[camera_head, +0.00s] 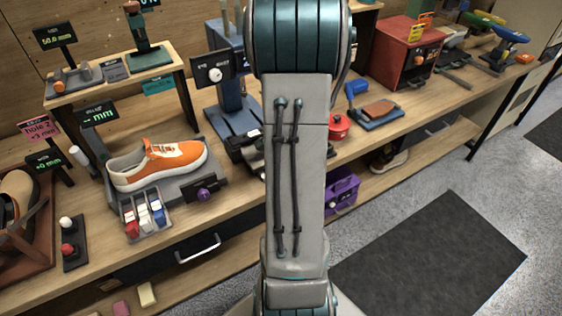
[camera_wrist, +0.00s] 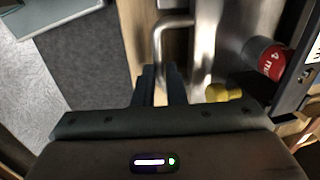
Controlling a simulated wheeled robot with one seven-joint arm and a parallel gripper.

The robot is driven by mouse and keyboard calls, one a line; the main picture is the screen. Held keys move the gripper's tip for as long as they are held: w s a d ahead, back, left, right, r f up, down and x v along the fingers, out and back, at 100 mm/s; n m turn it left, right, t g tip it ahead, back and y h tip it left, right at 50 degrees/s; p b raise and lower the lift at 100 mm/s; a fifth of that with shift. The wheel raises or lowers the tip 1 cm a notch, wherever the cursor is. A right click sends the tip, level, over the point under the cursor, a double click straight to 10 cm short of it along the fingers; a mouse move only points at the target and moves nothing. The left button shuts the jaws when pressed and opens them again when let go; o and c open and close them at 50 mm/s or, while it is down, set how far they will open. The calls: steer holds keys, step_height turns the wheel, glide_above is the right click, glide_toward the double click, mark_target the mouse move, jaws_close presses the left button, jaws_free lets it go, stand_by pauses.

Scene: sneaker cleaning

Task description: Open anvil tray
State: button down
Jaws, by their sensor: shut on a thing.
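My gripper (camera_wrist: 161,84) shows in the wrist view with its two dark fingers around a bent silver handle (camera_wrist: 160,45). The fingers are shut on this handle, with a narrow gap between them where the bar passes. The handle's upper end bends right toward a shiny metal surface (camera_wrist: 213,35), which may be the tray's front. In the head view my arm hides the gripper and whatever it holds, so I cannot tell there how far the tray stands out.
Beside the metal surface are a red-capped cylinder (camera_wrist: 266,58) and a yellow knob (camera_wrist: 222,92). The bench (camera_head: 232,215) carries an orange sneaker (camera_head: 160,165) and a red cabinet (camera_head: 404,50). A black drawer with a silver handle (camera_head: 198,248) is at lower left. Floor right of the bench is clear, with a dark mat (camera_head: 430,255).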

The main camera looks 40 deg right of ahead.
steer(key=c, duration=1.5)
jaws_free()
steer(key=r, duration=0.4)
steer(key=s+r, duration=0.1)
steer(key=r, duration=0.4)
steer(key=s+r, duration=0.1)
steer(key=r, duration=0.3)
steer(key=shift+s+a+r, duration=0.15)
steer(key=shift+a+r, duration=0.05)
steer(key=shift+r, duration=0.15)
steer(key=s+a+r+n, duration=0.1)
steer(key=a+n, duration=0.5)
steer(key=a, duration=0.3)
steer(key=s+a+r+n, duration=0.1)
steer(key=s+a+n, duration=0.1)
steer(key=a+n, duration=0.5)
steer(key=s+a+r+n+t, duration=0.1)
steer(key=s+a+n, duration=0.1)
steer(key=a+n, duration=0.5)
steer(key=shift+s+a+r, duration=0.1)
steer(key=shift+s+a, duration=0.1)
steer(key=shift+a, duration=1.8)
